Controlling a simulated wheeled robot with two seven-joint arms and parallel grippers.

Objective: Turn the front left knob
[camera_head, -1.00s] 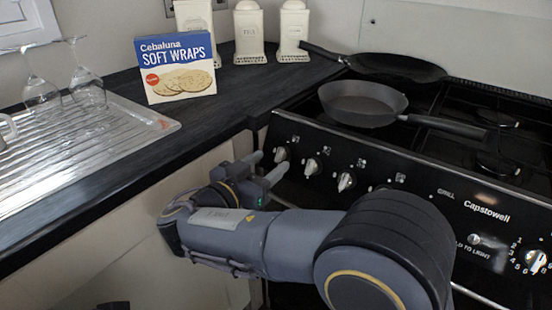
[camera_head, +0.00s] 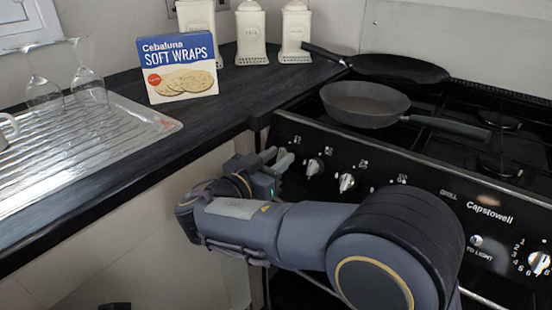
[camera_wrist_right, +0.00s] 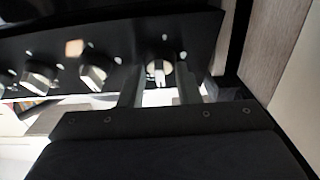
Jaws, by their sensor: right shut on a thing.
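The black stove front carries a row of silver-and-black knobs. My right gripper (camera_head: 278,160) is at the leftmost knob, which its fingers hide in the head view. In the right wrist view this knob (camera_wrist_right: 158,70) sits between the two fingertips of my right gripper (camera_wrist_right: 160,85), a finger on each side. The gripper is shut on it. The knob's white mark points roughly up and down in the wrist view. The second knob (camera_head: 314,168) and third knob (camera_head: 347,182) are free of the gripper. My left gripper is not in view.
A pan (camera_head: 362,103) stands on the hob, its handle pointing right, with a dark lid-like pan (camera_head: 400,68) behind. A soft wraps box (camera_head: 178,68) and canisters (camera_head: 251,35) stand on the worktop. Wine glasses (camera_head: 88,82) stand on the draining board (camera_head: 60,160).

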